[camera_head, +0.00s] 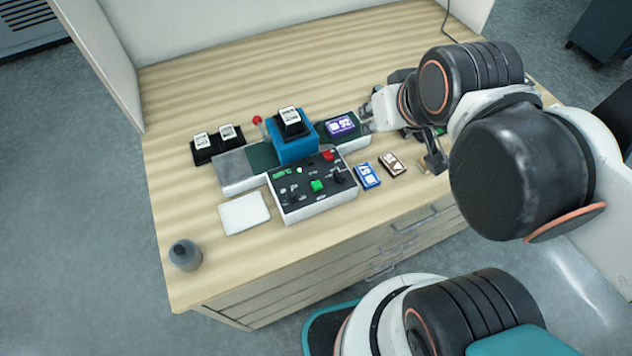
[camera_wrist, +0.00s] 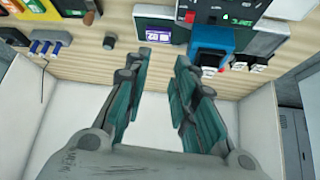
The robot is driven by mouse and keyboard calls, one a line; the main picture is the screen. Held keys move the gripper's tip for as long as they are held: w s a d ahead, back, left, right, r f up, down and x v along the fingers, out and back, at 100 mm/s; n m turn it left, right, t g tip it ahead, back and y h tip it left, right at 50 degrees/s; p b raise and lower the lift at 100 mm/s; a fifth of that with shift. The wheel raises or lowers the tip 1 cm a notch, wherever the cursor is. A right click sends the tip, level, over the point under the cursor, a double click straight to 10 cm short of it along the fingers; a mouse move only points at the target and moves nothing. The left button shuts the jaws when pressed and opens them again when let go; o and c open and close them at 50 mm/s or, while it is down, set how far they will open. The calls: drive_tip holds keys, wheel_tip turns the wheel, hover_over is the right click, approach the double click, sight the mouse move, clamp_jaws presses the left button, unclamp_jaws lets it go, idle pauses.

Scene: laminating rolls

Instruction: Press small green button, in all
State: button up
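A control box (camera_head: 312,200) with a black top stands near the front of the wooden table. The box's black top also shows at the top edge of the wrist view (camera_wrist: 208,8), partly cut off. My gripper (camera_wrist: 160,78) is open and empty, its two fingers apart. In the head view my gripper (camera_head: 382,104) is to the right of and behind the box, near the purple screen, apart from the button.
A blue block (camera_head: 292,143) with a black labelled piece stands behind the box. A purple-screen unit (camera_head: 341,125) is to its right. Blue (camera_head: 367,176) and brown (camera_head: 392,164) cards lie right of the box.

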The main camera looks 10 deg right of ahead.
clamp_jaws()
idle(1.0)
wheel_tip(320, 180, down, 5)
drive_tip(key=b, duration=0.4)
drive_tip(key=shift+r+b, duration=0.15)
drive_tip(key=shift+b, duration=0.2)
